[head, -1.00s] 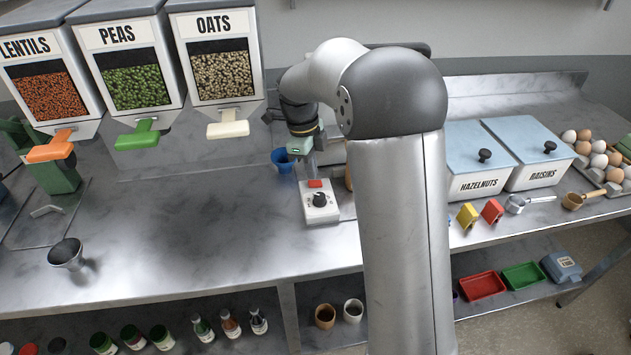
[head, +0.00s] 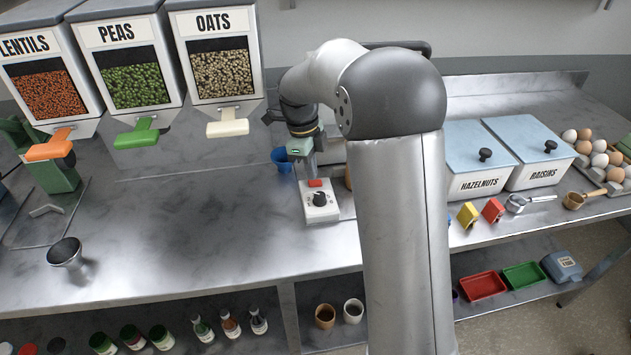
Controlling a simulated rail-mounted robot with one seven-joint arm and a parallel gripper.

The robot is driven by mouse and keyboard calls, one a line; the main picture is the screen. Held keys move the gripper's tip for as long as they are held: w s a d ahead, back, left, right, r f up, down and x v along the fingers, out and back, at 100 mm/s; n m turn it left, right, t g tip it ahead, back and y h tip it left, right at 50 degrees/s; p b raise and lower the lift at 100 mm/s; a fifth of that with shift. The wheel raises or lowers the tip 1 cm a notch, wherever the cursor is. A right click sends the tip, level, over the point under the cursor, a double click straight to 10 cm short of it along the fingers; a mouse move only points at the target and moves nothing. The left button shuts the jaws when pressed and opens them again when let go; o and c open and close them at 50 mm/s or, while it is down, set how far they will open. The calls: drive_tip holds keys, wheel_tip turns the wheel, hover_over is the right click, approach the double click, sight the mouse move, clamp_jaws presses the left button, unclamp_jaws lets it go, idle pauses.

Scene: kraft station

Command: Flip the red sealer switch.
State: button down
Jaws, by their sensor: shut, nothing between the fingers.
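The red switch (head: 316,183) sits on top of a small white control box (head: 321,213), behind its black knob (head: 319,199). I cannot tell which way the switch is tipped.
A blue cup (head: 282,160) stands just behind and left of the gripper. My arm hides the counter to the right of the box. The counter to the left is clear up to a dark funnel-like cup (head: 66,252). Dispensers hang at the back left, with the oats dispenser (head: 214,70) nearest.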

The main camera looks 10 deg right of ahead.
sight(311, 182)
drive_tip(key=shift+f, duration=0.3)
wheel_tip(311, 182, up, 7)
drive_tip(key=p, duration=0.4)
idle(0.6)
drive_tip(key=s+f+n+t+y, duration=0.1)
drive_tip(key=s+n, duration=2.4)
drive_tip(key=s, duration=0.4)
drive_tip(key=shift+s+f+t, duration=0.2)
drive_tip(key=shift+s+t, duration=0.1)
drive_tip(key=shift+s, duration=0.05)
